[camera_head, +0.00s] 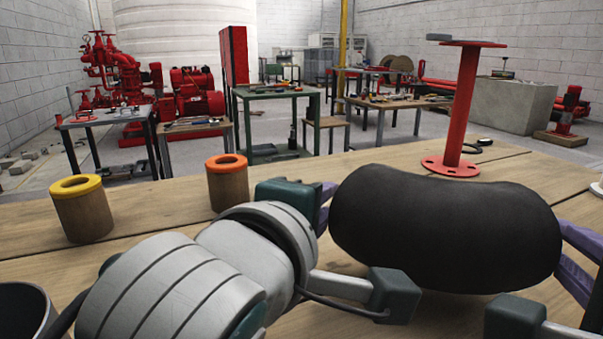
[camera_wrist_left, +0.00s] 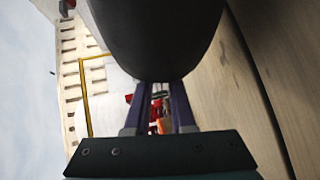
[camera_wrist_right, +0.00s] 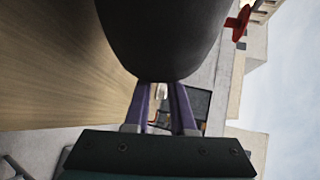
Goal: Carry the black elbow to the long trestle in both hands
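The black elbow (camera_head: 445,230) is a thick, curved, dark piece lying crosswise in front of me in the head view. It also fills the top middle of the left wrist view (camera_wrist_left: 155,35) and the right wrist view (camera_wrist_right: 160,35). My left gripper (camera_head: 325,205) is at its left end, with purple fingers shut on it. My right gripper (camera_head: 578,262) is at its right end, fingers likewise shut on it. The elbow hides the fingertips of both. I cannot tell whether it clears the wooden top (camera_head: 140,205) below, nor which table is the long trestle.
A red flanged spool (camera_head: 460,110) stands just behind the elbow. A yellow-topped cylinder (camera_head: 80,210) and an orange-topped one (camera_head: 227,185) stand to the left. A dark round container (camera_head: 22,312) is at the near left. A green table (camera_head: 275,93) and other tables stand beyond, with floor between.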

